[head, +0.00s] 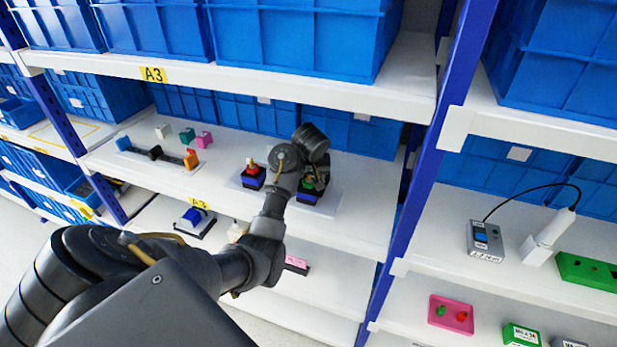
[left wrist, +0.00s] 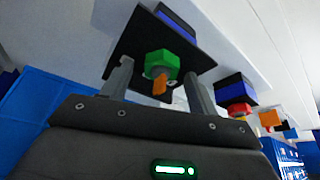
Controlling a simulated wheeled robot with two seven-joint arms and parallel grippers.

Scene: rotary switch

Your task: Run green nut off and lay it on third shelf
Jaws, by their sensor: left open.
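The green nut (left wrist: 161,62) sits on an orange-tipped stud on a black and blue base (left wrist: 140,42). In the left wrist view, which appears upside down, the nut is between the fingers of my open left gripper (left wrist: 158,72); I cannot tell if they touch it. In the head view, the nut (head: 309,182) is mostly hidden behind my left gripper (head: 318,174) on the middle shelf (head: 355,185). A similar unit with a red nut (head: 252,165) stands to its left. I cannot tell which board is the third shelf. My right gripper is not in view.
Blue crates (head: 300,35) fill the shelf above, labelled A3, and more stand behind. Small coloured blocks (head: 187,137) lie at the middle shelf's left. A blue post (head: 425,170) stands to the right. The middle shelf's front right is clear.

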